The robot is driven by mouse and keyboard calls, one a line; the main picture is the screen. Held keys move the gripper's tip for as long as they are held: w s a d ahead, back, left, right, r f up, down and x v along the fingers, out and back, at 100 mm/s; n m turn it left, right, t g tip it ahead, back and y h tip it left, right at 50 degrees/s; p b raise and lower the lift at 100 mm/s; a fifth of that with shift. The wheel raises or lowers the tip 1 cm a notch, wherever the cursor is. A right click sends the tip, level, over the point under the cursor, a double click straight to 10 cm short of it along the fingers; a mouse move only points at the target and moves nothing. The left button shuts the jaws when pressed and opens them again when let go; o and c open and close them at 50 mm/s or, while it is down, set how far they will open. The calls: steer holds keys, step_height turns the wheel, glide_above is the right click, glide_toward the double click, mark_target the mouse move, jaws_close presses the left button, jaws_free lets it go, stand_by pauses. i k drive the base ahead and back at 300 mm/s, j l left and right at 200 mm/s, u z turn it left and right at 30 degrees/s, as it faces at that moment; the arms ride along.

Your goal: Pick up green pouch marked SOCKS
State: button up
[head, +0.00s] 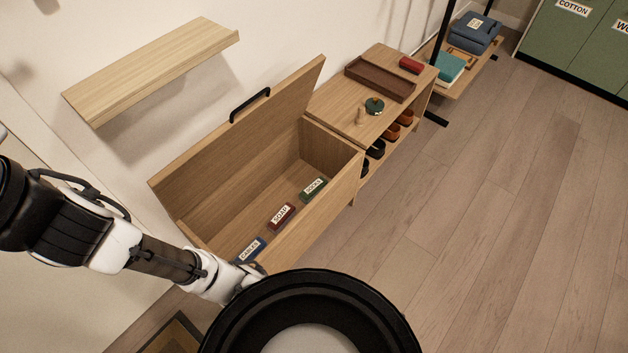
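The green pouch (318,195) lies inside the open wooden chest (310,222), near its right end. Its white label is too small to read surely. A red pouch (291,216) marked SOAP lies in the middle of the chest floor. A blue pouch (256,255) with a white label lies near the left end. My gripper (252,272) is at the chest's near left corner, close to the blue pouch and well apart from the green one. Its fingers are too small and partly hidden to judge, with my round black body part in front.
The chest lid (240,130) stands raised against the wall side. A wooden shelf (150,70) hangs above. A low shoe bench (335,105) with a brown tray (380,80) adjoins the chest on the right. The wood floor (480,230) to the right is clear.

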mark_target(311, 191)
steer(key=i+l+u, duration=0.2)
steer(key=i+l, duration=0.2)
steer(key=l, duration=0.25)
steer(key=i+l+u, duration=0.2)
steer(key=i+l, duration=0.15)
steer(key=l, duration=0.35)
steer(key=i+l+u, duration=0.1)
steer(key=l, duration=0.25)
steer(key=i, duration=0.05)
